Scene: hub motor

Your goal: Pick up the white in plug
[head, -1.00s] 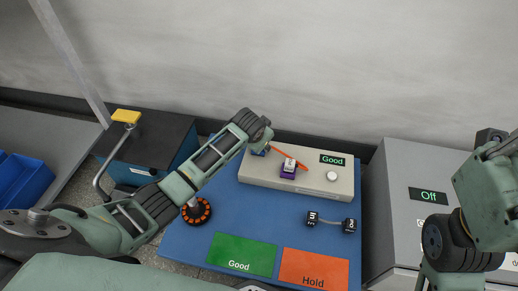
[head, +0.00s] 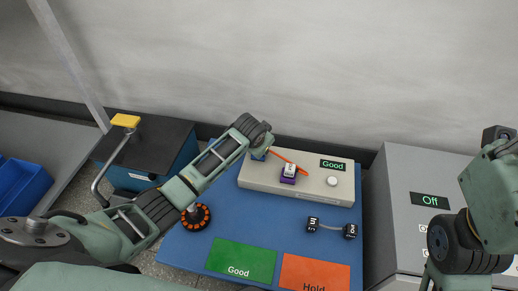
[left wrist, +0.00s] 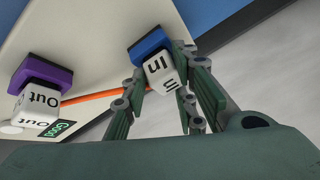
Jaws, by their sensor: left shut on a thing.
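The white In plug (left wrist: 160,72) sits at the blue socket (left wrist: 148,42) in the left wrist view. My left gripper (left wrist: 163,66) has a finger on each side of the plug and is shut on it. In the head view the left gripper and the plug are hidden behind my wrist; part of the blue socket (head: 257,155) shows. An orange cable (head: 290,162) runs from there to the white Out plug (head: 291,169) in the purple socket (head: 288,178). The Out plug also shows in the left wrist view (left wrist: 38,107). My right gripper is outside the frame.
The grey test box (head: 335,186) reads Good. In front, on the blue mat (head: 265,224), lie a black plug pair (head: 331,226), a green Good area (head: 242,262), an orange Hold area (head: 315,273) and an orange-black hub motor (head: 197,216). A grey Off unit (head: 410,170) stands right.

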